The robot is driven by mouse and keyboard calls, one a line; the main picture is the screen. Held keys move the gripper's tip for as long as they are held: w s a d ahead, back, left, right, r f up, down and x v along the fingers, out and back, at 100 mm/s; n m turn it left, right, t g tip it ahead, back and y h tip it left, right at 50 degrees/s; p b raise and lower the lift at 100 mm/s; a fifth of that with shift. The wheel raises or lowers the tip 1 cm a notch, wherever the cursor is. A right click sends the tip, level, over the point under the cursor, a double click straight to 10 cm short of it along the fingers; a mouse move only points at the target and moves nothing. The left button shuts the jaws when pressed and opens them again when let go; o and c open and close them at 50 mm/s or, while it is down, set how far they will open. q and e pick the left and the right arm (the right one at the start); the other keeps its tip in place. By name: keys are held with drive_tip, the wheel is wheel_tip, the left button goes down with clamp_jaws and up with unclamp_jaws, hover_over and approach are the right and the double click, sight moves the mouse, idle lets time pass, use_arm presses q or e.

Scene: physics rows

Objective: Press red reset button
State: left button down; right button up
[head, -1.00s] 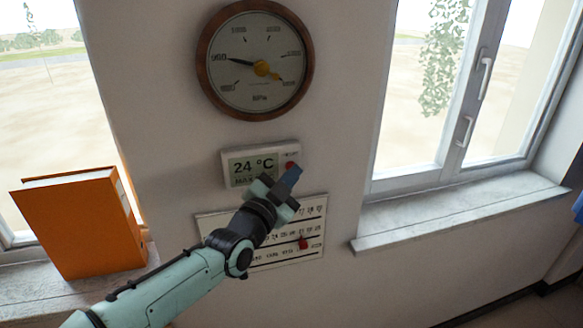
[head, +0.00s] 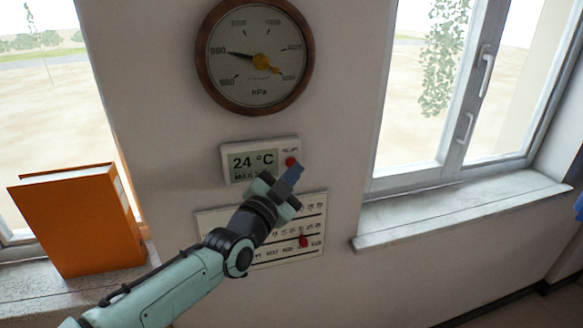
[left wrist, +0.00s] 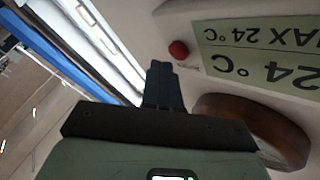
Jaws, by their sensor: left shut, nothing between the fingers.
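The red reset button (head: 291,161) is a small round knob at the right of the white thermometer unit (head: 287,148) on the wall. The unit's grey display (head: 254,164) reads 24 °C. My left gripper (head: 294,172) is shut and empty, its fingertips just below the button in the head view. In the left wrist view the red button (left wrist: 179,50) shows clear and uncovered, a little beyond and to the right of the shut fingertips (left wrist: 163,66). A small gap in the picture lies between them. My right gripper is not in view.
A round wood-rimmed barometer (head: 256,90) hangs above the unit. A white calendar panel (head: 316,229) with a red marker (head: 304,241) is below, partly behind my gripper. An orange binder (head: 78,225) stands on the left sill. A window (head: 468,120) is at right.

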use_arm(q)
drive_tip(key=shift+s, duration=0.15)
drive_tip(key=shift+s+d+b, duration=0.2)
drive_tip(key=shift+s+d, duration=0.05)
drive_tip(key=shift+s, duration=0.5)
drive_tip(key=shift+s+d+b, duration=0.2)
drive_tip(key=shift+s+d, duration=0.1)
drive_tip(key=shift+s, duration=0.5)
drive_tip(key=shift+s+d+b, duration=0.2)
drive_tip(key=shift+s+d, duration=0.05)
drive_tip(key=shift+s, duration=0.5)
